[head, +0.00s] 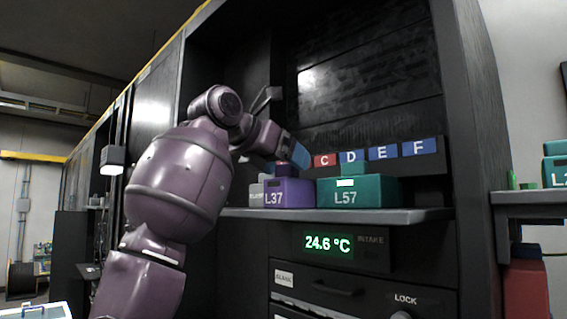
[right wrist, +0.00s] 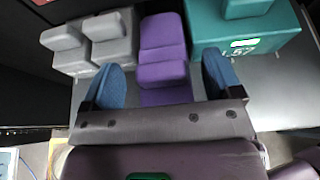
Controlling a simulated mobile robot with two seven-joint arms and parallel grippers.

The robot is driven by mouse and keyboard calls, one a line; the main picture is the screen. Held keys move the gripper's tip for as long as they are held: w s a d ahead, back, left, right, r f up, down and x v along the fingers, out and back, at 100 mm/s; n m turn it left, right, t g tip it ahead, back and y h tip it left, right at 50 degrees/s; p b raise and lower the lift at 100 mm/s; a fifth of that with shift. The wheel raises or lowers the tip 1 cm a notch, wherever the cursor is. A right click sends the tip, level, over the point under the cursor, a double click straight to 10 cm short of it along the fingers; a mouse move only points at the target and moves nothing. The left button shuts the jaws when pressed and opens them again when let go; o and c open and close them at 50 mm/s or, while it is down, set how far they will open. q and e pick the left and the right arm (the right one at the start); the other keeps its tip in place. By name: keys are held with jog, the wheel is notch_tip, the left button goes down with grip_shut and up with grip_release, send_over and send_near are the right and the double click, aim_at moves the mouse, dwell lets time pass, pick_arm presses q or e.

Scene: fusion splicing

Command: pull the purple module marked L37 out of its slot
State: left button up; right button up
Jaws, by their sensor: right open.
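The purple module marked L37 (head: 289,194) sits on the cabinet's shelf, between a grey module (head: 256,192) and the teal module marked L57 (head: 365,192). My right gripper (head: 290,156) is at its top, with one blue finger showing in the head view. In the right wrist view, my right gripper (right wrist: 163,64) is open, its two blue fingers on either side of the purple module (right wrist: 163,72). Gaps show between the fingers and the module. My left gripper is not in view.
Two grey modules (right wrist: 110,51) stand left of the purple one in the wrist view, and the teal module (right wrist: 280,38) is close on its right. Letter tags C to F (head: 383,152) run behind. The shelf (head: 420,215) is bare at its right end.

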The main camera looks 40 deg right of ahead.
jog(key=b+v, duration=0.1)
jog(key=v, duration=0.9)
jog(key=shift+a, duration=0.3)
